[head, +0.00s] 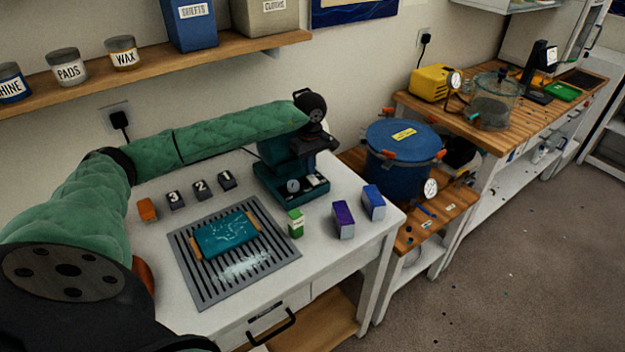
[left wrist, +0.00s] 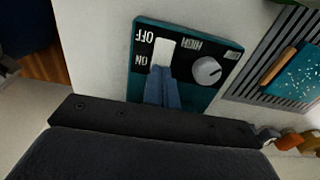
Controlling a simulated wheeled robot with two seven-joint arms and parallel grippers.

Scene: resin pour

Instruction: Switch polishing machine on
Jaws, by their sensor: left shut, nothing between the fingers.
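The polishing machine (head: 292,180) is teal and stands at the back right of the white table. In the left wrist view its control panel (left wrist: 228,57) shows a pale switch (left wrist: 163,50) between OFF and ON labels, with a round grey knob (left wrist: 207,70) beside it. My left gripper (left wrist: 160,72) is shut and empty. Its blue fingertips are at the ON end of the switch and cover part of it. I cannot tell whether they touch or which way the switch is set. In the head view my left arm reaches over the machine. My right gripper is not in view.
A grey slatted mat (head: 189,278) with a teal board (head: 225,236) lies in front of the machine. A green block (head: 295,222), a purple box (head: 343,220) and a blue box (head: 373,202) stand nearby. A blue pot (head: 402,165) stands right of the table. A shelf (head: 180,68) runs above.

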